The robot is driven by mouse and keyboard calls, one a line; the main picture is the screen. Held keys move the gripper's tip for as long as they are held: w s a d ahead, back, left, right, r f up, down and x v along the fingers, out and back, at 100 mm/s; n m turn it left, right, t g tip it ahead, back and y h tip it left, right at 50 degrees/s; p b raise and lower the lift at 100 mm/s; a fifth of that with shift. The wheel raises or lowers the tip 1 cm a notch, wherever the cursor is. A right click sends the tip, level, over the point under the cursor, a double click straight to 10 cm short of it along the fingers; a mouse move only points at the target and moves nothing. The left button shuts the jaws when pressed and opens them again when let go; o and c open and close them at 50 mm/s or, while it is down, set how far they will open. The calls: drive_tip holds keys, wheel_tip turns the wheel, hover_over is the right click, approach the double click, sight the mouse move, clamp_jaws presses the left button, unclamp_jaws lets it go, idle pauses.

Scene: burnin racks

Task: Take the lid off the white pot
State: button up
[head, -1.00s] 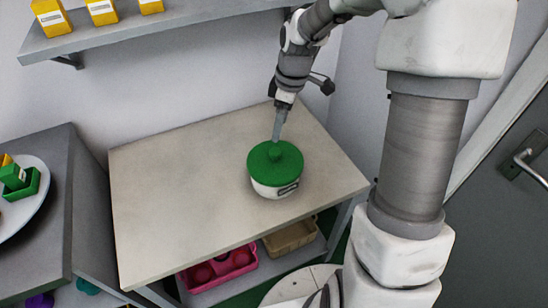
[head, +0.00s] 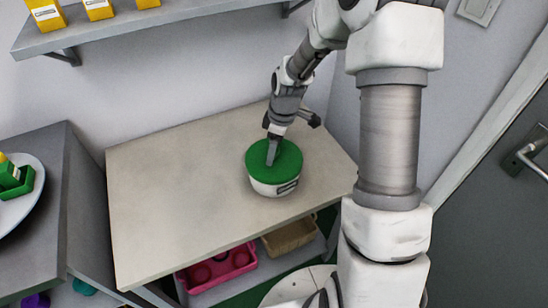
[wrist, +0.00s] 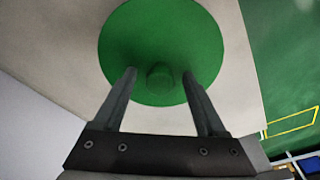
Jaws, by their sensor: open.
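The white pot (head: 268,187) stands upright on the table, with a dark label on its front. Its round green lid (head: 289,160) sits on top of it. The lid also fills the upper middle of the wrist view (wrist: 160,40), and its green knob (wrist: 160,77) shows there between my fingers. My gripper (head: 271,158) points down over the lid, and it hides the knob in the head view. In the wrist view my gripper (wrist: 158,82) is open, with one finger on each side of the knob and a gap on both sides.
The beige table (head: 170,200) is clear around the pot. A pink bin (head: 218,268) and a tan bin (head: 290,238) are on the shelf below. A grey wall shelf (head: 120,30) with yellow boxes hangs above. A grey counter (head: 52,215) with a round plate stands left.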

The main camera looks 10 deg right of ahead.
clamp_jaws()
idle(0.3)
drive_tip(key=shift+r, duration=0.1)
drive_tip(key=shift+r, duration=0.45)
drive_tip(key=r, duration=0.2)
drive_tip(key=s+r, duration=0.1)
drive_tip(key=r, duration=0.1)
drive_tip(key=shift+d+p, duration=0.35)
drive_tip(key=s+d+r+p, duration=0.1)
drive_tip(key=s+d+r, duration=0.3)
drive_tip(key=s, duration=0.5)
wheel_tip(320, 180, up, 2)
drive_tip(key=shift+s+d, duration=0.2)
drive_tip(key=shift+d, duration=0.15)
